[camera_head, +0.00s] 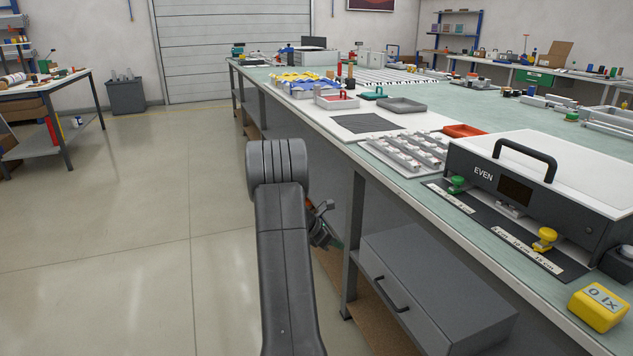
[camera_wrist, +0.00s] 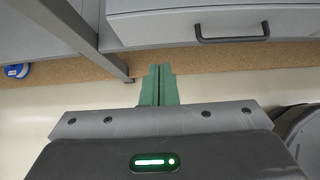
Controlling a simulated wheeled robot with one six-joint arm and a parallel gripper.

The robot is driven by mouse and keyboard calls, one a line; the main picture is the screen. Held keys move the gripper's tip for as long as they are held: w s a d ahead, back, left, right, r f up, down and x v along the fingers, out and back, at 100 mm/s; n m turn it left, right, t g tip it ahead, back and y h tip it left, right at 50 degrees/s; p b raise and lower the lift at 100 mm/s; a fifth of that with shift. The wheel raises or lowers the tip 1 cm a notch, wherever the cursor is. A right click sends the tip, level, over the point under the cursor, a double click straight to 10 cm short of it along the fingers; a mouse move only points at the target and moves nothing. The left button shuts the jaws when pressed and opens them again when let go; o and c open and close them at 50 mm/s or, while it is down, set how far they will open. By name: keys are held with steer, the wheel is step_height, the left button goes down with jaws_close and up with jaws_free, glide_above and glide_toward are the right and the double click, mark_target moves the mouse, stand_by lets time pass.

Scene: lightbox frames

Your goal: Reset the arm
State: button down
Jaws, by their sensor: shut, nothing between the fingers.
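My gripper (camera_wrist: 158,84) shows in the wrist view as two green fingers pressed together, with nothing between them. It points toward the cork-coloured lower shelf (camera_wrist: 200,63) of the workbench, below a grey drawer (camera_wrist: 165,25). In the head view my dark grey arm rises in front of the bench's left side and folds down behind its upper link. Only a small part of the wrist and gripper shows beside the arm there; the fingertips are mostly hidden.
The long workbench (camera_head: 455,195) runs along the right. A grey drawer cabinet (camera_head: 435,290) hangs under it, beside a table leg (camera_head: 354,240). A light box marked EVEN (camera_head: 540,190) and a yellow block (camera_head: 598,307) stand on top. The floor (camera_head: 120,230) to the left is clear.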

steer(key=b, duration=0.3)
glide_toward(373, 257)
step_height(373, 257, down, 4)
steer(key=d, duration=0.1)
steer(key=w+d, duration=0.1)
steer(key=d, duration=0.1)
steer(key=shift+w+d, duration=0.25)
steer(key=shift+d, duration=0.15)
